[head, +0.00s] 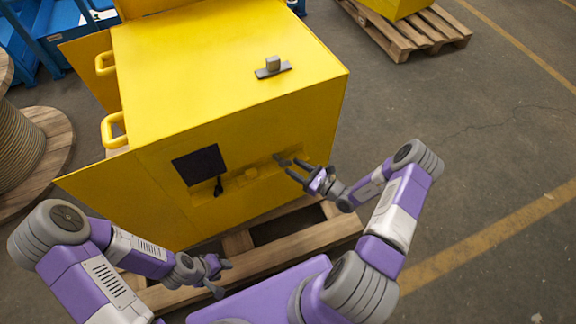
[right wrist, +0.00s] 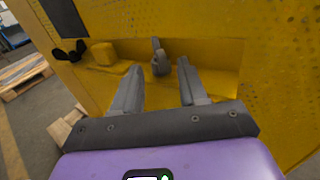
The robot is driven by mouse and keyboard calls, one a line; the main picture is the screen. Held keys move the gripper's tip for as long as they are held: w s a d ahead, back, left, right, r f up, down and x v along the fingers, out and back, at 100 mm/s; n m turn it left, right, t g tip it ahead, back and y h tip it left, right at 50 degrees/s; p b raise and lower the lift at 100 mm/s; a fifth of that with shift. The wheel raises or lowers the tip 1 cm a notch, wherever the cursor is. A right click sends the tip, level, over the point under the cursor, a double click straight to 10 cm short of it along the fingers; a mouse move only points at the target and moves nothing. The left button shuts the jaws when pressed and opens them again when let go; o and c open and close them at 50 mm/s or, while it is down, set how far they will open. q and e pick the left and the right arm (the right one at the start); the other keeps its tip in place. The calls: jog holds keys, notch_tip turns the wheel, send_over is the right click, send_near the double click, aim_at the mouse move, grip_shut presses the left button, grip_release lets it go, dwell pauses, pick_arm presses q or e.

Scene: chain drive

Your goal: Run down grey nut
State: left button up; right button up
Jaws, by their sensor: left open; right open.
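A small grey piece (right wrist: 160,65), which looks like the grey nut on a thin stud, sits in the recess of the yellow housing (head: 225,60). In the right wrist view it stands beyond and between my right fingertips (right wrist: 158,85), apart from them. My right gripper (head: 290,168) is open and empty at the right end of the recess in the head view. The nut cannot be made out clearly there. I cannot tell how far it sits along the stud. My left gripper (head: 216,276) is open and empty, low in front of the housing near the pallet.
A yellow block (right wrist: 104,54) and a black winged knob (right wrist: 71,52) sit left of the grey piece. A dark square panel (head: 200,166) is above the knob. The housing's pallet (head: 280,254) is below; floor at right is clear.

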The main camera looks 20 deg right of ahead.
aim_at(286, 163)
jog(key=shift+b+x, duration=0.4)
jog(key=shift+x, duration=1.45)
grip_shut()
jog(key=shift+s+a+r+m+t+h+p, duration=0.15)
jog(key=shift+m+t+h+p, duration=0.2)
jog(key=shift+h+p, duration=0.4)
jog(key=m+h+p, duration=0.2)
jog(key=h+p, duration=0.1)
jog(key=a+m+t+h+p, duration=0.1)
jog(key=m+h+p, duration=0.2)
jog(key=h, duration=0.1)
jog(key=m+h+p, duration=0.2)
jog(key=h+p, duration=0.2)
jog(key=shift+s+a+m, duration=0.1)
jog(key=shift+a+m, duration=0.25)
jog(key=m+h, duration=0.1)
jog(key=h, duration=0.1)
jog(key=m+g+h+p, duration=0.1)
jog(key=h, duration=0.1)
jog(key=shift+a+p, duration=0.25)
jog(key=shift+p, duration=0.05)
jog(key=shift+w+a+f+m+g+h, duration=0.1)
jog(key=shift+m+g+h, duration=0.35)
jog(key=shift+m+h, duration=0.3)
jog(key=shift+w+a+f+m+g+h, duration=0.15)
jog(key=shift+m+g+h, duration=0.25)
jog(key=shift+m+h, duration=0.35)
jog(key=shift+d+r+g+h, duration=0.1)
jog(key=shift+g+h, duration=0.2)
jog(key=shift+h, duration=0.15)
